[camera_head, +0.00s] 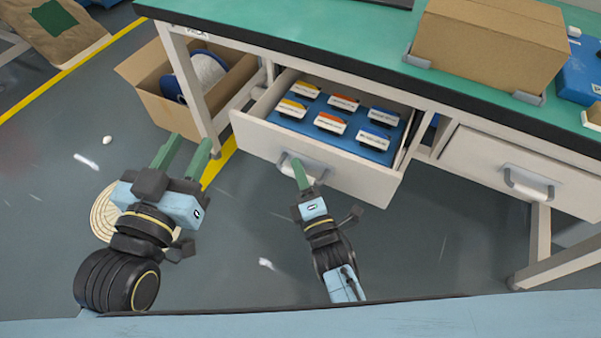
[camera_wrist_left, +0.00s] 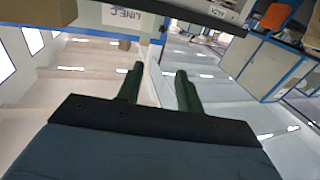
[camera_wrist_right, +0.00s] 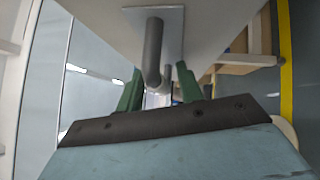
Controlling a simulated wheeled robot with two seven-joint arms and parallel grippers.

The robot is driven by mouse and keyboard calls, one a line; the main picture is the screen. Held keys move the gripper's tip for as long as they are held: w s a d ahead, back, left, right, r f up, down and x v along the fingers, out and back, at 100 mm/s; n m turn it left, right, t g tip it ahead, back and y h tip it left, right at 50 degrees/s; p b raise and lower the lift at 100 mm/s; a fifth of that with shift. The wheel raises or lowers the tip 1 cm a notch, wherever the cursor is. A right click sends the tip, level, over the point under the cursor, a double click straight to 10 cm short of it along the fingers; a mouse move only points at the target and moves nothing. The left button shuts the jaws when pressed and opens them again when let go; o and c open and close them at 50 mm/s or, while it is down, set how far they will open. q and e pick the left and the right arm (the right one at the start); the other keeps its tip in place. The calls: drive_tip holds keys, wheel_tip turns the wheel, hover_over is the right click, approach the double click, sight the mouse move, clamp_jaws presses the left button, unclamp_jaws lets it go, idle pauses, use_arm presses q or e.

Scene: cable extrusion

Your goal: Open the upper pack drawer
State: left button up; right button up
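The open drawer (camera_head: 290,148) under the left part of the bench is pulled out and shows several small labelled packs (camera_head: 332,123) on a blue insert. Its grey handle (camera_head: 303,166) is on the drawer front. My right gripper (camera_head: 300,172) is at this handle. In the right wrist view the handle bar (camera_wrist_right: 154,50) lies between the two green fingers, which stand apart with gaps beside the bar. My left gripper (camera_head: 184,152) is open and empty, left of the drawer above the floor; its spread fingers also show in the left wrist view (camera_wrist_left: 160,72).
A shut drawer (camera_head: 500,165) sits to the right under the green bench top (camera_head: 300,30). A cardboard box (camera_head: 490,42) stands on the bench.

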drive_tip(key=shift+s, duration=0.1)
